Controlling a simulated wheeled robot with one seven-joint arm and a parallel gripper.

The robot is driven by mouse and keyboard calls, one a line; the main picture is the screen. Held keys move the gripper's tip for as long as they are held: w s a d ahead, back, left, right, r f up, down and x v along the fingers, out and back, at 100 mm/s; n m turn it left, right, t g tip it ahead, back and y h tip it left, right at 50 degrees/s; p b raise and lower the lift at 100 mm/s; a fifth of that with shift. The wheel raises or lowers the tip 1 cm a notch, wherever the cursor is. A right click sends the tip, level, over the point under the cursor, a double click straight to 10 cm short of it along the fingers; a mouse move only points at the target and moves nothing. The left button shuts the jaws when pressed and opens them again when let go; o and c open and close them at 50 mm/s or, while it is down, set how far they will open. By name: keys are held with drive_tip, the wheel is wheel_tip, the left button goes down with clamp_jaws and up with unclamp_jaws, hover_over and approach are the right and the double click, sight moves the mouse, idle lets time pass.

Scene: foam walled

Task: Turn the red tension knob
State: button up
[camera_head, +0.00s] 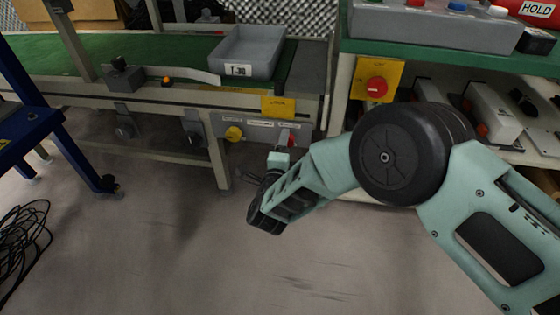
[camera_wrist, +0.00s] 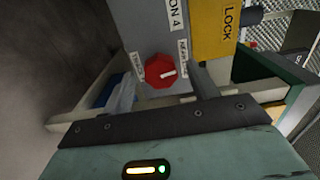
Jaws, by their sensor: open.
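The red tension knob (camera_wrist: 160,71) with a white pointer line sits on a grey panel, between small printed labels, in the wrist view. My gripper (camera_wrist: 163,88) is open, with one finger to the left of the knob and one to the right. I see no contact, and the exact gap in depth cannot be told. In the head view the red knob (camera_head: 291,140) shows at the right end of the conveyor's control panel, partly hidden by my gripper (camera_head: 282,153).
A yellow knob (camera_head: 235,133) is left of the red one on the panel. A yellow lock plate (camera_head: 278,106) is above. A grey bin (camera_head: 247,52) stands on the green conveyor (camera_head: 180,52). A red emergency button (camera_head: 376,87) and shelf are right. Cables (camera_head: 22,240) lie left.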

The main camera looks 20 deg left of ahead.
drive_tip(key=p+v, duration=0.6)
drive_tip(key=v, duration=1.1)
drive_tip(key=shift+p, duration=0.4)
drive_tip(key=shift+d, duration=0.1)
drive_tip(key=w+a+r+n+g+y+p, duration=0.1)
drive_tip(key=w+a+r+n+g+y, duration=0.15)
drive_tip(key=r, duration=0.35)
drive_tip(key=w+a+r+n+g+y, duration=0.2)
drive_tip(key=w+r+n+g, duration=0.1)
drive_tip(key=r+n, duration=0.15)
drive_tip(key=s+d+r+n+g+p, duration=0.15)
drive_tip(key=d+r+n+g, duration=0.3)
drive_tip(key=r, duration=0.45)
drive_tip(key=s+d+r+n+g+h+p, duration=0.1)
drive_tip(key=s+d+r+n+g+h, duration=0.3)
drive_tip(key=d, duration=0.7)
drive_tip(key=s+d+r+n+g+h, duration=0.15)
drive_tip(key=s+d+n, duration=0.25)
drive_tip(key=s+d, duration=0.5)
drive_tip(key=s+d+r+n+g+h+p, duration=0.1)
drive_tip(key=s+d+r+n+g+h, duration=0.2)
drive_tip(key=d, duration=0.9)
wheel_tip(320, 180, up, 39)
drive_tip(key=p, duration=3.7)
drive_tip(key=shift+t+y, duration=0.3)
drive_tip(key=shift+t, duration=0.15)
